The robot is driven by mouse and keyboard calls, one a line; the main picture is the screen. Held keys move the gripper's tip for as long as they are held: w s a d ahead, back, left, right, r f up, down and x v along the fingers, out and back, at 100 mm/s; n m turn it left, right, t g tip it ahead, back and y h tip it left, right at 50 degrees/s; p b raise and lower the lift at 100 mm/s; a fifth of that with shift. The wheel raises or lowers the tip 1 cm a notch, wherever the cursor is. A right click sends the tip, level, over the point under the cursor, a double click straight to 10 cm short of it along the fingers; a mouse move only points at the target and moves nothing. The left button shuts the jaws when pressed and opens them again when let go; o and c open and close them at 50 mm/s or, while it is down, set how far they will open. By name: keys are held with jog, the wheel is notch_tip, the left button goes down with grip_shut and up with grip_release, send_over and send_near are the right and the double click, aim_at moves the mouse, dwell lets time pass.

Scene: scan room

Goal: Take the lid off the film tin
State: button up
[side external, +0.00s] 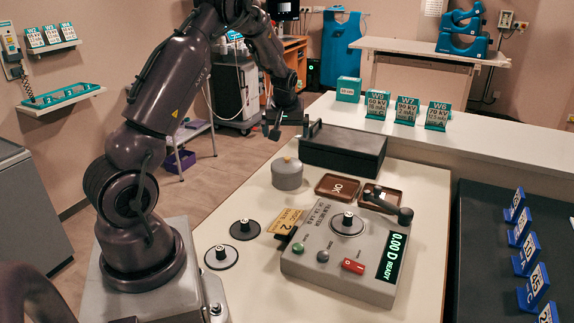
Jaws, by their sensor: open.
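My gripper (288,130) is open, in the air above and behind the tin in the picture, near the left end of a black box. It looks empty and apart from the tin. The exact gap between them is hard to judge from this one view.
The black box (343,150) with a handle stands behind and right of the tin. Two brown trays (338,193) lie to its right. A grey meter console (345,265) with a lever stands in front.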

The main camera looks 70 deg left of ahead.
aim_at(287, 158)
jog(key=x, duration=1.1)
jog(key=shift+f, duration=0.3)
jog(key=c, duration=1)
jog(key=shift+d+f, duration=0.1)
jog(key=shift+d, duration=0.05)
jog(key=shift+c, duration=1.3)
